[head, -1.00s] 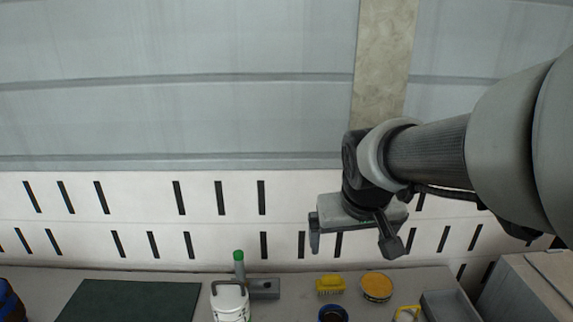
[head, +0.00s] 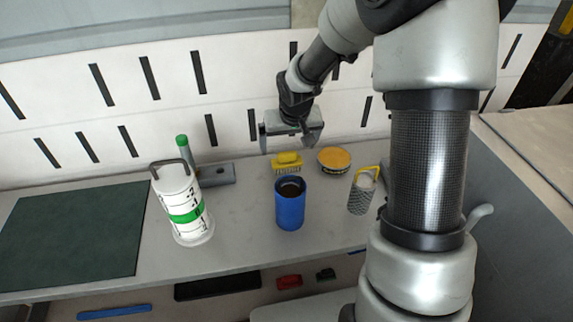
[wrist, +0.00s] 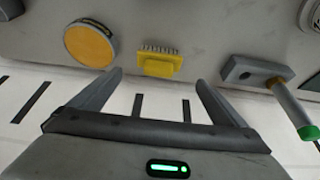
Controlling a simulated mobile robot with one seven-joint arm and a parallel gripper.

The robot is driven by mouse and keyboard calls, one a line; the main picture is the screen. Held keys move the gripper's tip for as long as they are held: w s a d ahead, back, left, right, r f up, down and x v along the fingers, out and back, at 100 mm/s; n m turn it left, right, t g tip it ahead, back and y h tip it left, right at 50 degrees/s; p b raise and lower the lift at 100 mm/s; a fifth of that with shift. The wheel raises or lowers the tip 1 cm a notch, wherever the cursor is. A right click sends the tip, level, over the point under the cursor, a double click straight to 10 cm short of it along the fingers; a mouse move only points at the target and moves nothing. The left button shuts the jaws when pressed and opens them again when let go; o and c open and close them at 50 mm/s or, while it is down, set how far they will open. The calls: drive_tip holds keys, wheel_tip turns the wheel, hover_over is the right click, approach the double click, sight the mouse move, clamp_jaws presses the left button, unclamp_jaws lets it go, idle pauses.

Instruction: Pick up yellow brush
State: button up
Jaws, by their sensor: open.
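The yellow brush (head: 287,160) lies on the grey worktop near the back wall, its bristles toward the front. My gripper (head: 285,145) is open and empty above and close to the brush in the head view. In the wrist view the brush (wrist: 159,62) sits ahead of the gap between the open fingers (wrist: 157,85), about centred, with clear space between it and the fingers. Nothing covers the brush in the wrist view.
An orange-topped round tin (head: 334,158) stands right of the brush, and a blue cup (head: 290,208) in front of it. A grey block (head: 216,175), a green-capped tool (head: 182,144) and a white canister (head: 181,206) are left. A grater (head: 362,192) is right.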

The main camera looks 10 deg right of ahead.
sight(287, 153)
drive_tip(key=b+x, duration=0.1)
drive_tip(key=x, duration=0.6)
drive_tip(key=shift+w+d+f+b, duration=0.15)
drive_tip(key=shift+w+f+b, duration=0.1)
drive_tip(key=shift+w+b, duration=0.1)
drive_tip(key=c, duration=1.2)
wheel_tip(287, 153, up, 10)
drive_tip(key=p, duration=0.2)
drive_tip(key=shift+p, duration=0.35)
